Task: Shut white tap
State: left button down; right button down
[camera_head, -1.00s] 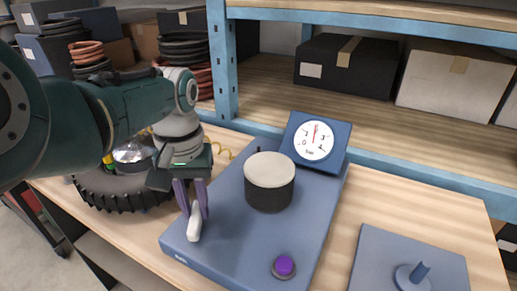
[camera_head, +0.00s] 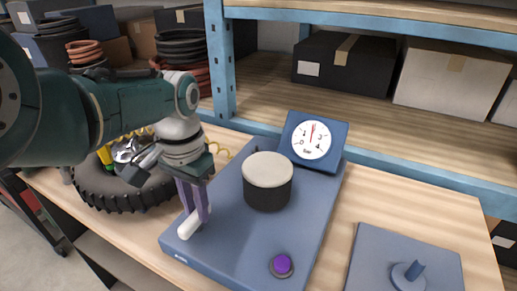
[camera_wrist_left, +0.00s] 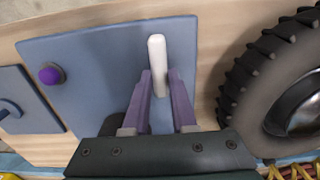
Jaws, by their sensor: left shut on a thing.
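The white tap (camera_head: 187,226) is a white lever handle at the left edge of a blue panel (camera_head: 230,240) on the bench. It also shows in the left wrist view (camera_wrist_left: 157,55), lying between purple fingers. My left gripper (camera_head: 194,208) comes down from above, its fingers shut on the white handle. In the left wrist view the gripper (camera_wrist_left: 160,85) has a finger on each side of the handle. The tap's base is hidden by the fingers. A dial gauge (camera_head: 312,140) stands at the panel's back, its red needle near the top. My right gripper is not in view.
A black cylinder with a pale top (camera_head: 268,182) and a purple button (camera_head: 282,265) are on the panel. A tyre (camera_head: 125,190) lies left of it. A second blue plate with a knob (camera_head: 408,262) lies right. Shelves with boxes (camera_head: 342,62) stand behind.

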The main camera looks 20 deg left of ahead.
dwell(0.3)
pick_arm(q)
jog(key=c, duration=0.7)
grip_release()
notch_tip(320, 180, up, 8)
jog(key=p, duration=0.5)
jog(key=shift+r, duration=1)
